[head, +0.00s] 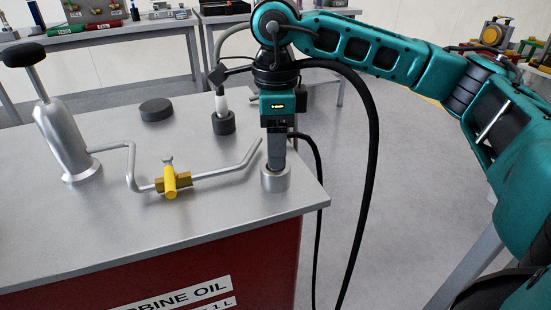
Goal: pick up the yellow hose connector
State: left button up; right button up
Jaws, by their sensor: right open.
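A yellow and brass fitting (171,182) sits on a bent grey pipe (228,172) on top of the cart. It is the only yellow piece I see on the cart, and I cannot tell whether it is the hose connector. My right gripper (277,160) points down at the cart's right corner, to the right of the pipe. Its fingers are at a short grey cylinder (275,181). The jaws are open, seen edge-on; whether anything is between them is hidden. My left gripper is not in view.
A grey pump (65,140) with a black knob stands at the left. A black disc (156,110) and a white-tipped piece in a black holder (222,123) are at the back. Black hoses hang by the cart's right edge. The cart top's front (90,225) is clear.

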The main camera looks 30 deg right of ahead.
grip_shut()
dwell(0.4)
jog(key=shift+r, duration=0.15)
